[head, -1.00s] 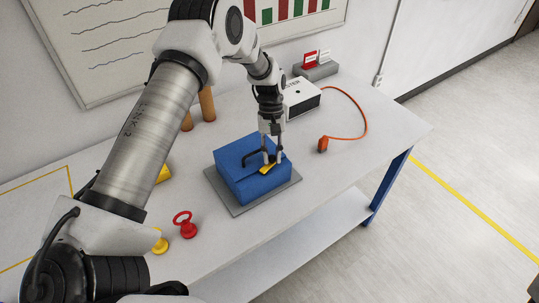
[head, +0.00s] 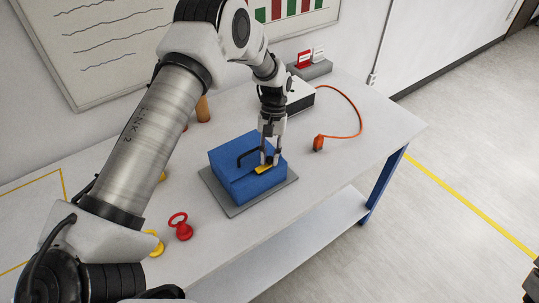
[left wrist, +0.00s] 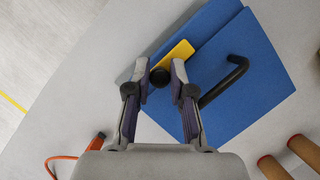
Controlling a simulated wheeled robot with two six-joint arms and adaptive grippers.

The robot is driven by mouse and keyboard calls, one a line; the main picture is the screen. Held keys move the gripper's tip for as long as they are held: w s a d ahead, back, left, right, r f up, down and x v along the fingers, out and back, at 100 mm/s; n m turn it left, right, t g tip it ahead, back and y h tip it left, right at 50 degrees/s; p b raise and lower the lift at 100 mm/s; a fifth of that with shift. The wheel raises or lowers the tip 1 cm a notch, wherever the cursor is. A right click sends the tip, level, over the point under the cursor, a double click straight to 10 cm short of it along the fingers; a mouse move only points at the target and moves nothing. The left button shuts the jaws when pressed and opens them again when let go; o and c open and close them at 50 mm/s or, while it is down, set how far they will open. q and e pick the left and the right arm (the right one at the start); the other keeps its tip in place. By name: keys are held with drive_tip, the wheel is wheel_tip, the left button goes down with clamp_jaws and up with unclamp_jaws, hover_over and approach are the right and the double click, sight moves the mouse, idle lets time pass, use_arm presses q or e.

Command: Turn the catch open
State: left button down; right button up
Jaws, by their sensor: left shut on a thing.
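A blue box (head: 232,174) with a black bar handle (head: 246,154) sits on a grey plate (head: 229,207) on the table. Its yellow catch (head: 263,169) lies at the box's front top edge. The catch also shows in the left wrist view (left wrist: 177,53), with a black knob (left wrist: 160,77) at its near end. My left gripper (head: 270,161) is over the catch, pointing down. Its fingers (left wrist: 159,74) are shut on the knob, one on each side. The handle is beside the fingers. My right gripper is not clearly seen.
An orange plug (head: 318,144) on a cable lies to the right, near a white and black instrument box (head: 302,97). Brown cylinders stand behind. The table front right is clear.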

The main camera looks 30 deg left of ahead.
use_arm(q)
drive_tip(key=c, duration=1)
unclamp_jaws()
drive_tip(key=shift+w+f, duration=0.1)
drive_tip(key=shift+w, duration=0.05)
drive_tip(key=v, duration=1.2)
